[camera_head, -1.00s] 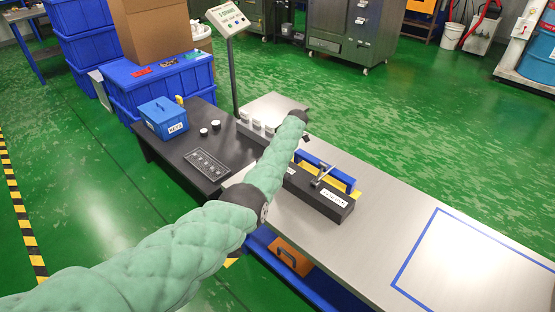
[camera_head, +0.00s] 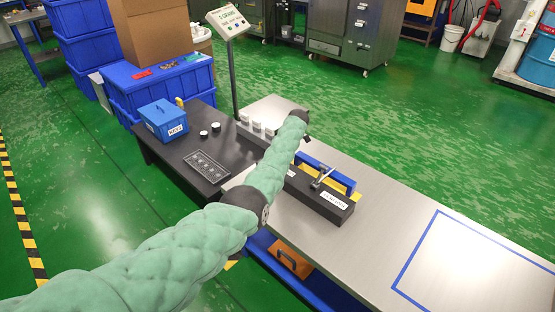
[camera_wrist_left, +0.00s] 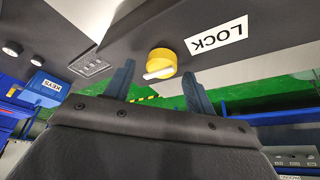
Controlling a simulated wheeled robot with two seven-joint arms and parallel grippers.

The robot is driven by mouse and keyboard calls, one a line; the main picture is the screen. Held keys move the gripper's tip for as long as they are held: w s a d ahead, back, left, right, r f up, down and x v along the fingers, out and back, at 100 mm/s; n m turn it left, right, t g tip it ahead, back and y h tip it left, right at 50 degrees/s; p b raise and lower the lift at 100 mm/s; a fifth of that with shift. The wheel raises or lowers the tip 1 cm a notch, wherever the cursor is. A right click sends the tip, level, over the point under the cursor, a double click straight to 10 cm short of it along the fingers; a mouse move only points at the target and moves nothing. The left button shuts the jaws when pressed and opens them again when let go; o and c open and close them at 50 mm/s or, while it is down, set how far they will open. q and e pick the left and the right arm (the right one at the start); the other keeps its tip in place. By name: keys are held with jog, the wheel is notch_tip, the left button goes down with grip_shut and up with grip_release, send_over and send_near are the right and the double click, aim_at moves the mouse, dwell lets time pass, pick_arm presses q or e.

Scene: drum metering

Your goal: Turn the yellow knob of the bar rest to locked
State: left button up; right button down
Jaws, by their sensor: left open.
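The yellow knob (camera_wrist_left: 162,60) shows in the left wrist view on the underside or face of a dark surface. It has a white bar across it, lying nearly level and tilted slightly. A white LOCK label (camera_wrist_left: 218,36) is beside it to the upper right. My left gripper (camera_wrist_left: 158,83) is open, its two dark fingers apart with the knob beyond and between their tips; I cannot tell whether they touch it. In the head view my left arm reaches over the bench and hides the knob. My right gripper is out of view.
A long dark block (camera_head: 318,196) with a label, a metal lever and a blue bar behind stands on the steel bench (camera_head: 385,225). A dark table (camera_head: 215,140) carries a blue KEYS box (camera_head: 163,120). A display post (camera_head: 233,70) stands behind. The bench's right side is clear.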

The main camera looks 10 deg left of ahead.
pick_arm(q)
jog(key=v, duration=0.5)
jog(key=shift+r, duration=0.1)
jog(key=shift+v, duration=0.85)
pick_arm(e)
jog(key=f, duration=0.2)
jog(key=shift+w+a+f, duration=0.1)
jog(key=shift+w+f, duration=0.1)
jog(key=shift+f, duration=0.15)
